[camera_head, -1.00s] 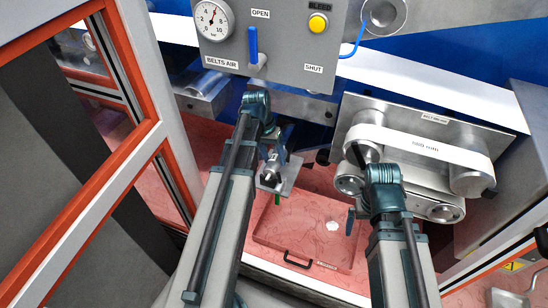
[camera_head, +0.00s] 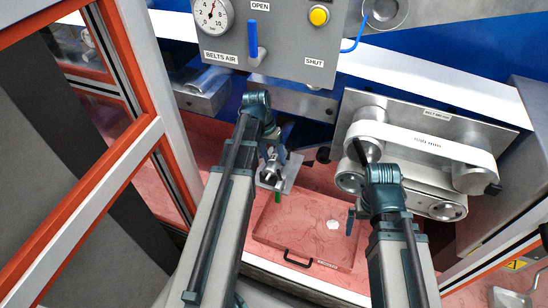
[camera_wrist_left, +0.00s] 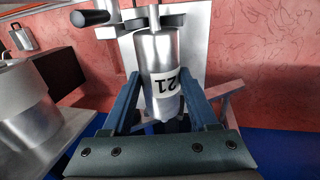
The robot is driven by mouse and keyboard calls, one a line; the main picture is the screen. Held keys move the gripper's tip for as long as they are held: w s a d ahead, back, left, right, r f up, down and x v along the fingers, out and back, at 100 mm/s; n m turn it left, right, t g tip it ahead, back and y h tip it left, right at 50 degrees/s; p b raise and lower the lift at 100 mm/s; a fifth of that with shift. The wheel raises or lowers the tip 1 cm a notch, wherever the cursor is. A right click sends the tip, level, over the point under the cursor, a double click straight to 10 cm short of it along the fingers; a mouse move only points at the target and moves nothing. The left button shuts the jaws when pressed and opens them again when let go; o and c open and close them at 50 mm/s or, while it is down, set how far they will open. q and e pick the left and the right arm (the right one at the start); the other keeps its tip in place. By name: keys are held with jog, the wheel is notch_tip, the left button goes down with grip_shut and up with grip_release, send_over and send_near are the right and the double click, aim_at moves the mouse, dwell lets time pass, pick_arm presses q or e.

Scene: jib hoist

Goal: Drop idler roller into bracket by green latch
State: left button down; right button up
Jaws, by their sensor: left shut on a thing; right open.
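My left gripper (camera_head: 277,147) is shut on the silver idler roller (camera_head: 271,173). In the left wrist view the roller (camera_wrist_left: 160,62) stands between my two blue-grey fingers (camera_wrist_left: 160,108), with a white "21" label near them. Its far shaft end meets or overlaps the metal bracket (camera_wrist_left: 183,38); I cannot tell whether it is seated. In the head view the bracket plate (camera_head: 291,172) is just beyond the roller, and the green latch (camera_head: 277,197) is below it. My right gripper (camera_head: 384,178) is open by the belt unit; its fingers are mostly hidden.
A belt unit (camera_head: 420,142) with rollers is at the right. The valve panel (camera_head: 285,62) with its blue lever (camera_head: 252,39) is above. A red case (camera_head: 305,235) lies below the bracket. An orange-and-white frame (camera_head: 150,135) borders the left. A black knob (camera_wrist_left: 90,18) is beside the roller.

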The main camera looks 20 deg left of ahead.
pick_arm(q)
jog(key=shift+f+b, duration=0.3)
jog(key=shift+f, duration=0.1)
grip_release()
dwell(0.4)
jog(key=shift+r, duration=0.15)
jog(key=p+v, duration=0.2)
jog(key=d+p+v, duration=0.1)
jog(key=p+v, duration=0.3)
jog(key=p, duration=0.1)
jog(key=shift+d+r, duration=0.15)
jog(key=shift+r, duration=0.45)
jog(key=shift+f, duration=0.1)
jog(key=shift+f, duration=0.1)
jog(key=b+x, duration=0.2)
jog(key=a+b+x, duration=0.1)
jog(key=b+x, duration=0.3)
jog(key=b, duration=0.1)
jog(key=shift+a+f, duration=0.15)
jog(key=shift+f, duration=0.4)
